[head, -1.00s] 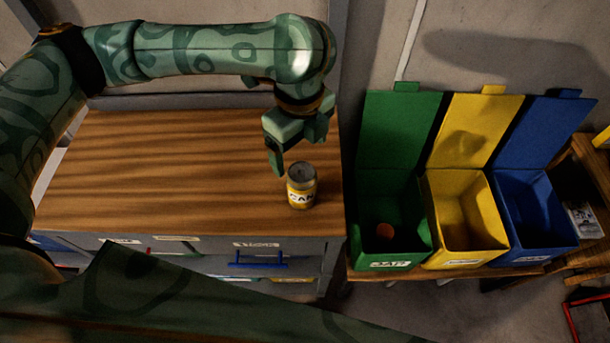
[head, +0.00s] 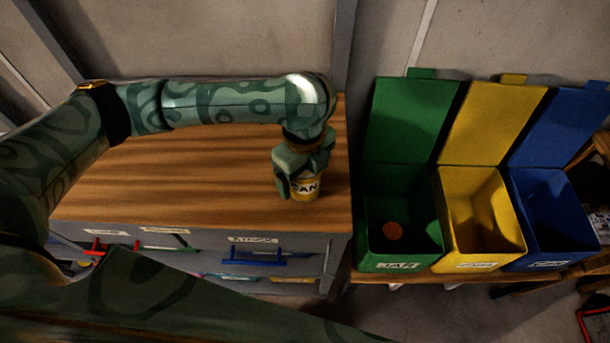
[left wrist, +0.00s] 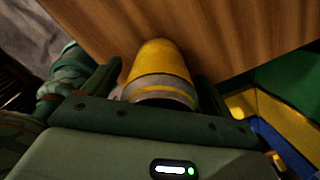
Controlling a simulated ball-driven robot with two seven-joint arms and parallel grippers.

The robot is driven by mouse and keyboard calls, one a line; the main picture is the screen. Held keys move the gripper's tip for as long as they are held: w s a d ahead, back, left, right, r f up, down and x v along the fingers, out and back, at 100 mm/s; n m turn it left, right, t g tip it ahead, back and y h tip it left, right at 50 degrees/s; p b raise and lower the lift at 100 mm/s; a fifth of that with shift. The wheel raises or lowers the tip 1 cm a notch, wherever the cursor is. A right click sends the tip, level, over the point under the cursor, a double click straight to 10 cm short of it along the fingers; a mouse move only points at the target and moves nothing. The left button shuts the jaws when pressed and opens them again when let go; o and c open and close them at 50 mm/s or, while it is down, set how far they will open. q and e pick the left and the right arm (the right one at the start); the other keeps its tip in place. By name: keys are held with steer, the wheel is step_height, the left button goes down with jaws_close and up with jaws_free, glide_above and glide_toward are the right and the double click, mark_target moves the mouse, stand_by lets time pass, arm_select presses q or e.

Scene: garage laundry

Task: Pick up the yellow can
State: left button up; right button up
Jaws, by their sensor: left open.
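The yellow can (head: 306,188) stands on the wooden top of the cabinet (head: 200,180), near its right front corner. Its label reads "CAN". My left gripper (head: 298,188) is lowered over the can from above and hides its top and left side in the head view. In the left wrist view the yellow can (left wrist: 160,68) lies between the two open fingers of my left gripper (left wrist: 158,82), with some room beside it. My right gripper does not show in either view.
A green bin (head: 370,250), a yellow bin (head: 450,245) and a blue bin (head: 515,215), all with raised lids, stand on a low bench to the right. The green one holds a round reddish thing (head: 393,231). The cabinet top left of the can is bare.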

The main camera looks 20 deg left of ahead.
arm_select(q)
steer(key=shift+r, duration=0.1)
steer(key=c, duration=1.1)
steer(key=shift+r, duration=0.1)
steer(key=shift+c, duration=0.2)
